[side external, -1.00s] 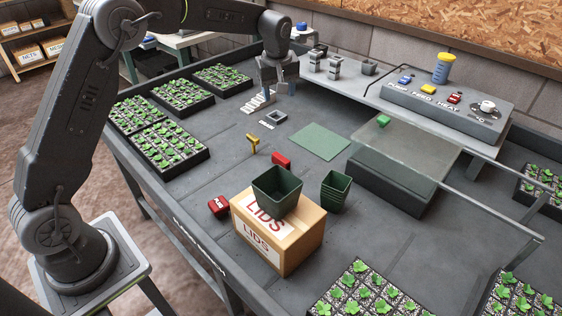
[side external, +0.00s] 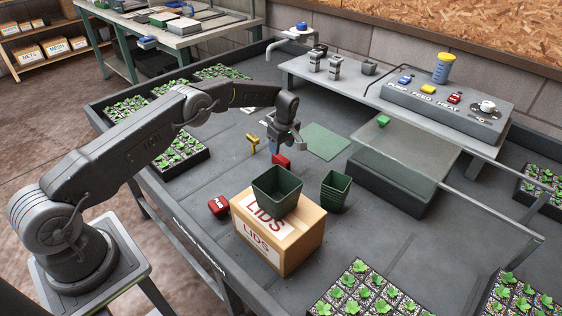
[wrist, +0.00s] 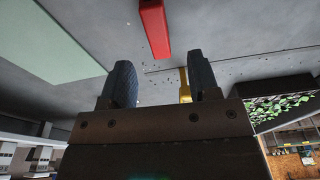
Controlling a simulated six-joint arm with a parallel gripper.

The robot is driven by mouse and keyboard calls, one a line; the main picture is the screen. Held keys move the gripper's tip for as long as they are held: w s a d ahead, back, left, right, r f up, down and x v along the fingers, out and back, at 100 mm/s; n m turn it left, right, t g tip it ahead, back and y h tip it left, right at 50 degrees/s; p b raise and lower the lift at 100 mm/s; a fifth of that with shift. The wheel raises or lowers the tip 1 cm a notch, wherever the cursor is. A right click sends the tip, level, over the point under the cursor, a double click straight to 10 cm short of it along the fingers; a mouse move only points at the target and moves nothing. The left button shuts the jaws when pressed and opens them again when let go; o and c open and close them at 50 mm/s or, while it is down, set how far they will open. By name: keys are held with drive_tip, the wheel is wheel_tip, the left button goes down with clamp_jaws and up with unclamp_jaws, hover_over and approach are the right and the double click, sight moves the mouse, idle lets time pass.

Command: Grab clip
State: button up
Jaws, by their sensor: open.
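My gripper (side external: 288,148) hangs low over the bench in the side view, open and empty. A small red piece (side external: 281,161) lies on the bench just below and in front of it. The red piece also shows beyond the fingertips in the wrist view (wrist: 155,28), apart from them. A yellow piece (side external: 252,143) stands left of the gripper; part of it shows by the right finger in the wrist view (wrist: 184,88). Another red block (side external: 218,206) with a pale label lies left of the box. I cannot tell which piece is the clip.
A cardboard LIDS box (side external: 270,240) bears a dark green pot (side external: 277,190). Stacked green pots (side external: 335,190) stand to its right. A flat green mat (side external: 318,141) lies right of the gripper. A grey bin (side external: 390,185) stands farther right. Seedling trays (side external: 180,155) line the left.

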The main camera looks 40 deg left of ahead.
sight(281, 157)
drive_tip(key=shift+w+a+f, duration=0.1)
drive_tip(key=shift+a+f, duration=0.05)
drive_tip(key=shift+f, duration=1.5)
drive_tip(key=shift+a+f, duration=0.1)
drive_tip(key=shift+f, duration=1.55)
drive_tip(key=c, duration=1)
drive_tip(key=shift+r, duration=0.1)
